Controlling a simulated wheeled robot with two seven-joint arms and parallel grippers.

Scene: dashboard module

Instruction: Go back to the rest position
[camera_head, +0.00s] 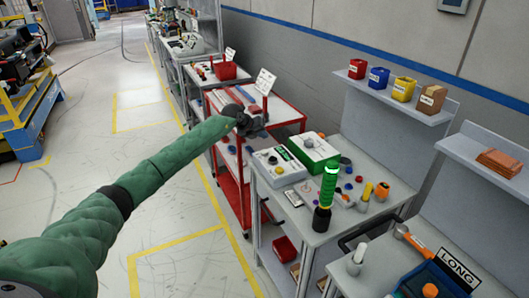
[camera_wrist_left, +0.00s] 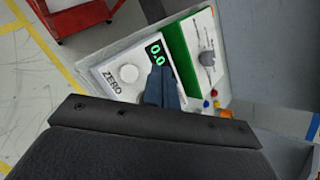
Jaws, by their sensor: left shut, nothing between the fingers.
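My left arm, in a green cover, reaches in from the left in the head view. Its dark left gripper (camera_head: 254,127) is in the air, near the back edge of a grey workbench (camera_head: 377,213). In the left wrist view the left gripper's fingers (camera_wrist_left: 164,88) are together with nothing between them. Beyond them is a white box (camera_wrist_left: 118,72) with a round knob, the label ZERO and a green 0.0 display. The same white box (camera_head: 279,168) sits on the bench in the head view. My right gripper is in neither view.
A green-and-white box (camera_head: 315,149) and an upright green cylinder (camera_head: 327,185) with a dark base stand on the bench. A red cart (camera_head: 228,178) stands behind it. Several small bins sit on a wall shelf (camera_head: 395,97).

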